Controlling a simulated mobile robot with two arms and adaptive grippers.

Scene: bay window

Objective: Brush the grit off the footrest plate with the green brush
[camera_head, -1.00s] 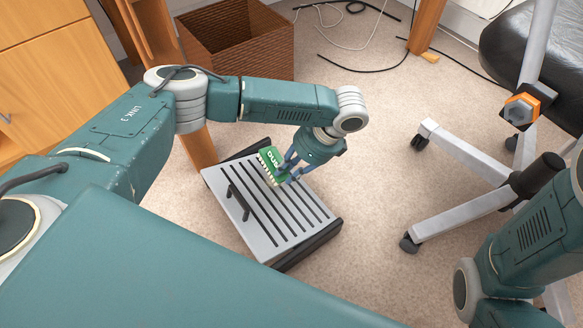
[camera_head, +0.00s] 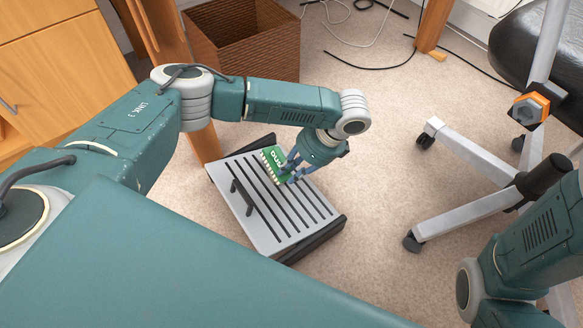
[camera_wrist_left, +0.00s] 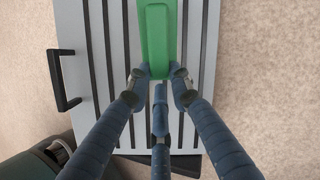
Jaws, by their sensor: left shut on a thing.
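The footrest plate (camera_head: 262,238) is a light grey slab with several long black slots, tilted on a black base on the floor. A black handle (camera_head: 240,197) stands up from its left side. My left gripper (camera_head: 288,167) is shut on the green brush (camera_head: 277,157), over the far part of the plate. Pale bristles show along the brush's left edge; I cannot tell whether they touch the plate. In the left wrist view the green brush (camera_wrist_left: 162,35) lies between the blue fingers, its bristles hidden. I cannot make out any grit. My right gripper is out of view.
A brown woven basket (camera_head: 245,45) stands behind the plate, and a wooden leg (camera_head: 205,145) rises by its far left corner. A wheeled chair base (camera_head: 480,205) is to the right. Cables (camera_head: 370,65) lie on the far floor. Speckled floor between plate and chair is clear.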

